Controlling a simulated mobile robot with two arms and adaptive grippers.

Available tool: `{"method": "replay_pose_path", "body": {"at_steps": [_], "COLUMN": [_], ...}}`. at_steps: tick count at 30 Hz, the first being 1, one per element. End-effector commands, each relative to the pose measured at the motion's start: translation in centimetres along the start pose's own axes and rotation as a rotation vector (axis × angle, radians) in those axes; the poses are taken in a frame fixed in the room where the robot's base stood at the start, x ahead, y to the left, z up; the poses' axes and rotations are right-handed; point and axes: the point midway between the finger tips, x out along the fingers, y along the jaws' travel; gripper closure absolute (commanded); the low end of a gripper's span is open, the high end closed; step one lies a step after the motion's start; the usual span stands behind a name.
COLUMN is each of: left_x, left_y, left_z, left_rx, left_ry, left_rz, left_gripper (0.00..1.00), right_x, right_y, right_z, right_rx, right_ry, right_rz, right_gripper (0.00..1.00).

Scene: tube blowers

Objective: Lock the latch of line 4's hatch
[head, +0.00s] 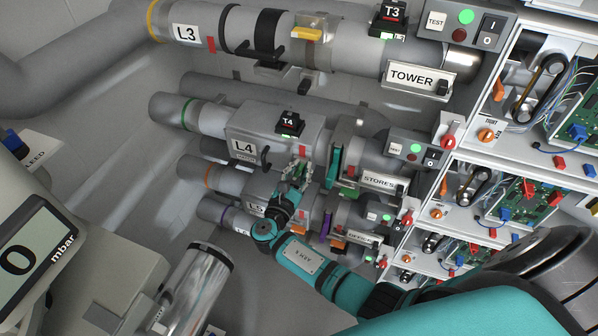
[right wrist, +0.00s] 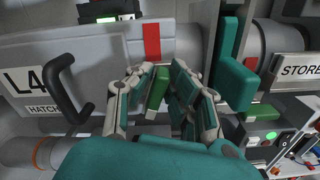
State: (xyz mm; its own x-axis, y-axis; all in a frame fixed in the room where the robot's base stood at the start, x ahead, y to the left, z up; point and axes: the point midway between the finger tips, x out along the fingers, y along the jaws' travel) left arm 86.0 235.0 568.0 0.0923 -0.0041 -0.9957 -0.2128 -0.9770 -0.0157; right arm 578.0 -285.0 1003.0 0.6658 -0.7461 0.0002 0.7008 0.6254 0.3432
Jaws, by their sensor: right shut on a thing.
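Line 4's hatch (head: 272,140), marked L4, is a grey panel on the second pipe in the head view. In the right wrist view the hatch (right wrist: 95,70) looks shut, though its lower edge is partly hidden; its black handle (right wrist: 64,92) is at the left. A green latch lever (right wrist: 158,88) stands below a red mark (right wrist: 152,42) near the hatch's right end. My right gripper (head: 296,176) is at this end of the hatch. Its fingers (right wrist: 163,88) are closed around the green lever, hiding part of it. My left gripper is not in view.
The L3 pipe (head: 210,28) runs above and the L5 pipe lies close below. Right of the latch are a teal plate (right wrist: 237,65) and the STORES sign (head: 380,181). Cabinets with circuit boards (head: 520,195) stand at the right. A gauge (head: 35,260) is at the lower left.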

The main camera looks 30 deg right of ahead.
Motion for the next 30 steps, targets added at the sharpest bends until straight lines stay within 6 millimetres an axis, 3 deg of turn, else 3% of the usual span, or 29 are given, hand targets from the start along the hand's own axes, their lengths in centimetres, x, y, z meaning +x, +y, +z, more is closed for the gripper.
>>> {"method": "replay_pose_path", "body": {"at_steps": [30], "left_x": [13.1], "left_y": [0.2], "left_z": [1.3], "left_rx": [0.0], "left_ry": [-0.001], "left_rz": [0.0], "left_gripper": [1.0], "right_x": [0.0], "right_y": [-1.4], "right_z": [-1.3], "right_rx": [0.936], "right_ry": [0.001], "right_rz": [-0.001], "right_gripper": [1.0]}}
